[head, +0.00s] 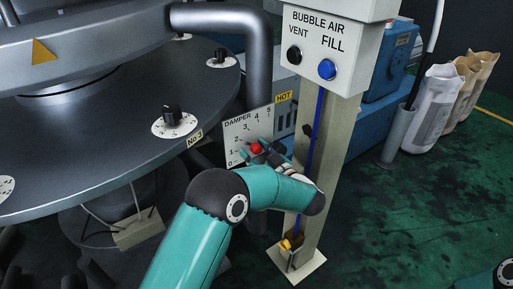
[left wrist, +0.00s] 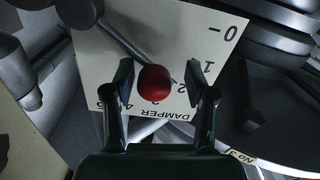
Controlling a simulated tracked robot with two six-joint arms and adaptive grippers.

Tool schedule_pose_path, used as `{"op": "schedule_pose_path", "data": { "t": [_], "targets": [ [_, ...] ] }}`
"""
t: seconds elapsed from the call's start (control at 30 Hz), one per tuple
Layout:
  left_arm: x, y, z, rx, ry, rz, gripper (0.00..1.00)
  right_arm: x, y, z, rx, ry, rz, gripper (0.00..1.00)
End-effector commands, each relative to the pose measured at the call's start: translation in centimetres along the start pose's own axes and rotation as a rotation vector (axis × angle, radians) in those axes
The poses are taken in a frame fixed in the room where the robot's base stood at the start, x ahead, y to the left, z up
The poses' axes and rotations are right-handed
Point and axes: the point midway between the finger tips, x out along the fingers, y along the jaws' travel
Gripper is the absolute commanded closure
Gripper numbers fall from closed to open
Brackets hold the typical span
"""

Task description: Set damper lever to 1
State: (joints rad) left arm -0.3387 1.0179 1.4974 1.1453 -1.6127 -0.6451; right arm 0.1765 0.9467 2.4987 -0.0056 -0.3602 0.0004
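The damper lever's red knob (head: 256,149) stands in front of the white damper plate (head: 235,131), marked 0 to 5. In the left wrist view the red knob (left wrist: 154,83) is on a grey shaft (left wrist: 115,36) running to the upper left. There it hides the scale between 2 and 4; the exact setting cannot be told. My left gripper (head: 262,150) is at the knob. In the left wrist view its fingers (left wrist: 157,75) are open, one each side of the knob, with visible gaps. My right gripper is not in view.
A post with a bubble air box (head: 327,52) stands right of the plate, close to my left forearm. A round dark table (head: 90,140) with dials is at the left. Several sacks (head: 437,105) stand at the back right. The green floor (head: 410,210) at right is clear.

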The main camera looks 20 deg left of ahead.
Motion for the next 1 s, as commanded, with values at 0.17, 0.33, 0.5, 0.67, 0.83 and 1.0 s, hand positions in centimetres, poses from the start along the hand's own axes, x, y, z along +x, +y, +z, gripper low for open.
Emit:
{"op": "schedule_pose_path", "data": {
  "t": [0.17, 0.33, 0.5, 0.67, 0.83, 1.0],
  "targets": [
    [-0.6, 0.9, 0.1, -0.001, -0.002, 0.018, 0.45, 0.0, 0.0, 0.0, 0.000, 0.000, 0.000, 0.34],
    [-0.9, 1.3, 0.2, 0.001, -0.003, 0.026, 0.58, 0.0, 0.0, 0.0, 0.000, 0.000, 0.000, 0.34],
    [-0.9, 1.3, 0.3, 0.001, -0.004, 0.027, 0.86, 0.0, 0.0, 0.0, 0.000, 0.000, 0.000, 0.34],
    [-0.9, 1.3, 0.3, 0.002, -0.005, 0.026, 1.00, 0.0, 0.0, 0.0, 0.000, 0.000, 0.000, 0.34],
    [-0.8, 1.3, 0.4, 0.003, -0.007, 0.025, 1.00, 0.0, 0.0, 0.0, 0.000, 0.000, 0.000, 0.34],
    [-0.9, 1.4, 0.6, -0.001, -0.009, 0.027, 1.00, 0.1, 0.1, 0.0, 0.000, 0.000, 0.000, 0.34]
  ]
}}
